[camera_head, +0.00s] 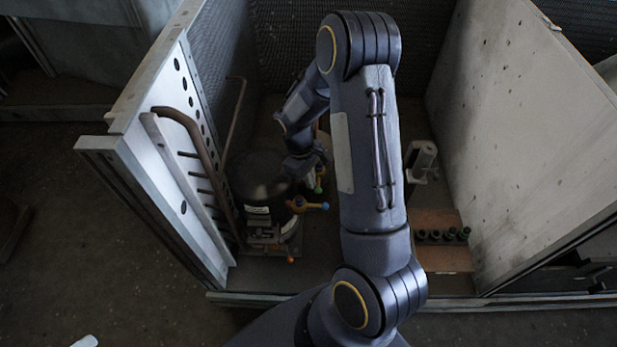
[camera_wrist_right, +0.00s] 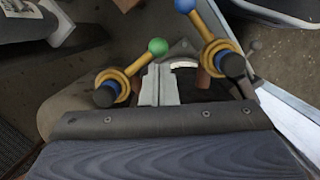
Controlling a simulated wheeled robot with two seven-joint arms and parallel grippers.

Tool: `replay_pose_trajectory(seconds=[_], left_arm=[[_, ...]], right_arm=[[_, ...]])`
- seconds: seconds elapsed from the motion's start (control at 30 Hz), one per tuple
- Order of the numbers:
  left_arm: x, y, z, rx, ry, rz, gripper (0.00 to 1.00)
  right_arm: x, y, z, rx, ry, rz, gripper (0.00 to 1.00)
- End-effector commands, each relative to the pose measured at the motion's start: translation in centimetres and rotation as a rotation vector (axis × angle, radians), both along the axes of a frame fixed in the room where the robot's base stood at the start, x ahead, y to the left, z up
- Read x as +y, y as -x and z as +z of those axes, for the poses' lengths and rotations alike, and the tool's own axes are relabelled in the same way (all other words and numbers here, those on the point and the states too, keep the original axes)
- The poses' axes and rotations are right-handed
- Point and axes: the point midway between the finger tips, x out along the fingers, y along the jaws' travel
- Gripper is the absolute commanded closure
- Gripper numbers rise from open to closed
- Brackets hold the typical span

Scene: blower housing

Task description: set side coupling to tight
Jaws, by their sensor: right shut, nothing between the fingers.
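A black blower unit (camera_head: 262,195) stands on the housing floor near the left wall. One coupling has an orange-yellow body (camera_head: 297,204) and a lever ending in a blue ball (camera_head: 325,206); its blue ball also shows in the wrist view (camera_wrist_right: 185,5). A second lever with a green ball (camera_head: 318,189) is close by; its yellow-ringed coupling (camera_wrist_right: 112,88) is left of my fingers in the wrist view. I cannot tell which is the side coupling. My right gripper (camera_wrist_right: 160,84) is shut and empty, between the two couplings and just below the green ball (camera_wrist_right: 157,46). My left gripper is not in view.
A perforated left wall (camera_head: 180,95) with a bent pipe (camera_head: 195,140) and a plain right wall (camera_head: 520,110) enclose the space. A grey fitting (camera_head: 421,160) and a brown block (camera_head: 440,220) with several dark green-black plugs stand at the right.

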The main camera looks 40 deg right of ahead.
Motion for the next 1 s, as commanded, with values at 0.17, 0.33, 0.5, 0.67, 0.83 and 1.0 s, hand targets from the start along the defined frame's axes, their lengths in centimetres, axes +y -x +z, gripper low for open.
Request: replay_pose_trajectory(seconds=[0.17, 0.33, 0.5, 0.67, 0.83, 1.0], left_arm=[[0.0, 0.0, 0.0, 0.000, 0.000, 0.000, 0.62], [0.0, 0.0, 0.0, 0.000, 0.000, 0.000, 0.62], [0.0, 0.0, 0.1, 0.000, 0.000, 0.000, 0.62], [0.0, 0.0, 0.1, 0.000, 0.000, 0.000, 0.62], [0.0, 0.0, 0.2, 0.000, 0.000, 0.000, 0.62], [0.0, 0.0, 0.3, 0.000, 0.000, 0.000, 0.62]], right_arm=[[0.0, 0.1, 0.0, 0.000, 0.000, 0.014, 1.00], [-0.1, 0.3, 0.0, 0.001, 0.000, 0.053, 1.00], [-0.2, 0.4, 0.0, 0.001, 0.000, 0.075, 1.00], [-0.3, 0.6, 0.0, 0.000, 0.000, 0.114, 1.00], [-0.6, 1.0, 0.1, 0.001, 0.000, 0.198, 1.00], [-1.1, 1.7, 0.0, 0.002, 0.000, 0.340, 1.00]])
